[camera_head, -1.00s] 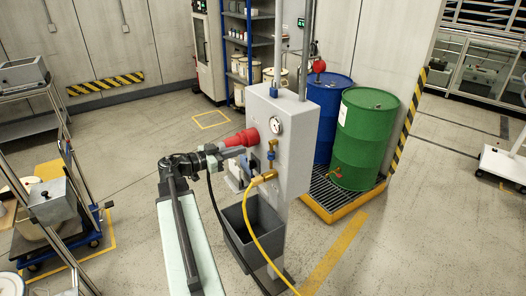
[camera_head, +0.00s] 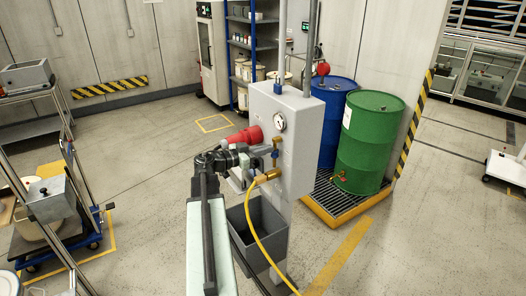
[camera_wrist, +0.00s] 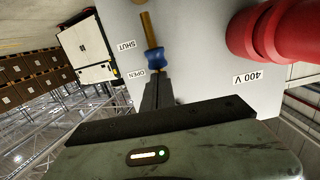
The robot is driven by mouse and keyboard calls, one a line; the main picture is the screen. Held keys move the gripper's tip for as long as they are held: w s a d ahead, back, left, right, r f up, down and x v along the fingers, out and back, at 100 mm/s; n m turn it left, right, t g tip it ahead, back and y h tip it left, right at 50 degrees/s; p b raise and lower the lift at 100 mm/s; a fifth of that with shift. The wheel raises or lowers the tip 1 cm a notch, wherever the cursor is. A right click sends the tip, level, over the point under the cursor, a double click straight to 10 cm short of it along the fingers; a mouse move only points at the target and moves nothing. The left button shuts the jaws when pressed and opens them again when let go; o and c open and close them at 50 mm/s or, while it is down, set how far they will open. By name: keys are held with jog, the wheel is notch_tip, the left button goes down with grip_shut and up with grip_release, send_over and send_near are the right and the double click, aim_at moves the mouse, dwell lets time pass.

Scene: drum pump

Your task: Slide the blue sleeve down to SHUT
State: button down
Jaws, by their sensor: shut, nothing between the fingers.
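The grey pump cabinet (camera_head: 298,150) carries a short brass rod with a blue sleeve (camera_wrist: 154,59) around it; the sleeve also shows small in the head view (camera_head: 275,154). The wrist view looks upside down, with a SHUT label (camera_wrist: 127,44) above an OPEN label (camera_wrist: 138,74) beside the rod. The sleeve sits between the labels, closer to OPEN. My gripper (camera_wrist: 157,82) is shut and empty, its fingertips at the sleeve's OPEN-side end. I cannot tell whether they touch it.
A red 400 V socket (camera_wrist: 275,35) sticks out beside the rod. A brass fitting with a yellow hose (camera_head: 265,178) is just below my gripper in the head view. A dark grey bin (camera_head: 262,232) stands under the cabinet. Blue and green drums (camera_head: 368,140) stand behind.

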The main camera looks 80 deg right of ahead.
aim_at(272, 156)
dwell(0.3)
notch_tip(272, 156, down, 4)
jog(key=b, duration=0.3)
jog(key=shift+b, duration=0.4)
jog(key=shift+a+r, duration=0.1)
jog(key=shift+r, duration=0.05)
notch_tip(272, 156, up, 6)
jog(key=p, duration=0.6)
jog(key=f+v, duration=0.1)
jog(key=v, duration=0.9)
jog(key=shift+w+a+f+b, duration=0.2)
jog(key=shift+f+b, duration=0.15)
jog(key=shift+f, duration=0.05)
